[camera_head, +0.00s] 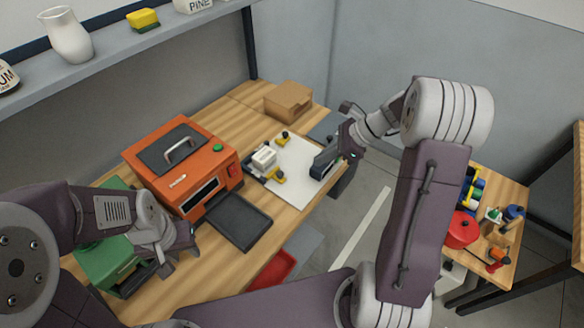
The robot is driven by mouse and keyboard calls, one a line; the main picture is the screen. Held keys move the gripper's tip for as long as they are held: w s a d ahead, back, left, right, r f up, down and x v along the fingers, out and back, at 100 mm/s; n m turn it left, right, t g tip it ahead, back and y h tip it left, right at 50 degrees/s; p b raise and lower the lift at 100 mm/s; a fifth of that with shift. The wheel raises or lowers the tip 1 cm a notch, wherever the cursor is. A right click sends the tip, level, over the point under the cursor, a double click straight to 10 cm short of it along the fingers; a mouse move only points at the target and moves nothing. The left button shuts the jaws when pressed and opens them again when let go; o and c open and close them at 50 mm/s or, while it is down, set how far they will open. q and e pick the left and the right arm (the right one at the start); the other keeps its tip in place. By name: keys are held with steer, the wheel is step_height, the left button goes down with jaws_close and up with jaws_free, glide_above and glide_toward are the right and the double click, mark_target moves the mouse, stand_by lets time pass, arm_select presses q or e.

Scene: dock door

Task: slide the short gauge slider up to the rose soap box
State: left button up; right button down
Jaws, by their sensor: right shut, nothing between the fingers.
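A white gauge board (304,160) lies on the wooden table. Two small yellow-and-black pieces, one at its far edge (283,138) and one nearer (279,177), look like sliders; I cannot tell which is the short one. A white box (264,158) stands at the board's left side. No rose-coloured box can be made out, and no label is readable. My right gripper (319,167) is shut and empty over the board's right part, apart from both yellow pieces. My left gripper (180,258) hangs at the table's near left, its fingers apart, away from the board.
An orange oven-like machine (188,165) and a dark tray (238,221) stand left of the board. A cardboard box (289,98) sits behind it. A green machine (103,259) is by my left gripper. A red bin (273,270) is below the near edge.

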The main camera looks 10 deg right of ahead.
steer(key=d, duration=0.2)
arm_select(q)
steer(key=shift+f+b, duration=0.25)
steer(key=shift+b, duration=0.15)
arm_select(e)
glide_toward(291, 182)
steer(key=shift+w+a+f, duration=0.25)
steer(key=shift+a+f, duration=0.5)
steer(key=shift+a, duration=0.3)
arm_select(q)
steer(key=shift+r+p, duration=0.3)
steer(key=shift+p, duration=0.05)
arm_select(e)
steer(key=shift+w+a+f, duration=0.1)
steer(key=shift+w+a, duration=0.35)
steer(key=shift+a, duration=0.45)
steer(key=shift+w+a+f, duration=0.15)
steer(key=shift+w+a, duration=0.3)
steer(key=shift+a, duration=0.4)
arm_select(q)
steer(key=shift+r, duration=0.1)
